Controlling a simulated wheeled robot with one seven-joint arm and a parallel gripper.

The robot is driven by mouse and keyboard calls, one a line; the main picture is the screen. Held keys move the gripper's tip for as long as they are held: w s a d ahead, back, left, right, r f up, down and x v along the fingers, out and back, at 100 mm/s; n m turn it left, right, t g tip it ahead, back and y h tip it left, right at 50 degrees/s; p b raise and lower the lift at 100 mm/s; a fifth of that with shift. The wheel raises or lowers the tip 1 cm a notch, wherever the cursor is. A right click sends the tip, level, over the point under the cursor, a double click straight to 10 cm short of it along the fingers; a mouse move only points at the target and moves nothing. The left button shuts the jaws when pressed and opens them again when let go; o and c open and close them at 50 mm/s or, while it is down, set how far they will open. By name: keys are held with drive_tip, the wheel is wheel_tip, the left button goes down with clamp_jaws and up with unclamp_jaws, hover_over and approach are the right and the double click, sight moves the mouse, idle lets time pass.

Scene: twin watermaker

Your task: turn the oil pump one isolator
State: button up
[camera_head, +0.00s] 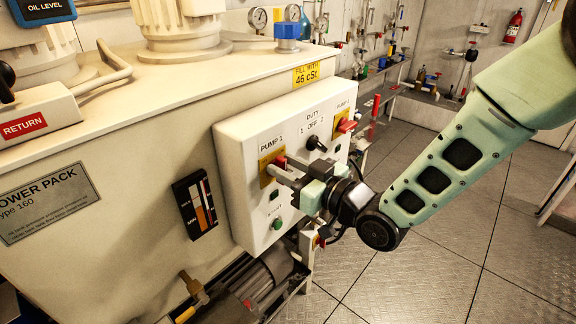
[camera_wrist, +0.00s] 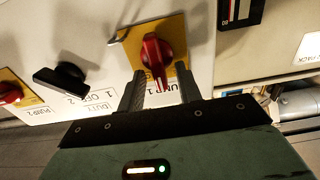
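The pump 1 isolator is a red rotary handle on a yellow plate, beside the "PUMP 1" label on the white control box (camera_head: 236,150). In the head view its red handle (camera_head: 281,161) is partly hidden by my gripper (camera_head: 283,173). In the wrist view the handle (camera_wrist: 156,60) points roughly toward my gripper, slightly tilted. My gripper (camera_wrist: 159,90) is open, with one finger to each side of the handle's near end. Gaps show between the fingers and the handle. I cannot tell how deep the fingers reach.
A black duty switch (camera_head: 316,144) and the red pump 2 handle (camera_head: 346,125) are on the same panel, to the right. A green button (camera_head: 277,223) sits below. A level gauge (camera_head: 196,203) is on the tank's side. The floor (camera_head: 450,240) right of the box is clear.

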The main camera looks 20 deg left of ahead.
clamp_jaws()
drive_tip(key=shift+f+b, duration=0.15)
drive_tip(key=shift+b, duration=0.45)
drive_tip(key=n+b, duration=0.6)
drive_tip(key=b, duration=0.4)
drive_tip(key=s+f+n+b, duration=0.1)
drive_tip(key=n+b, duration=0.4)
drive_tip(key=b, duration=0.6)
drive_tip(key=n+b, duration=0.6)
drive_tip(key=b, duration=0.4)
drive_tip(key=shift+s+a+f+n+b, duration=0.3)
drive_tip(key=shift+s+a+f+b, duration=0.05)
drive_tip(key=shift+f, duration=0.05)
drive_tip(key=shift+r+n, duration=0.1)
drive_tip(key=shift+n, duration=0.2)
unclamp_jaws()
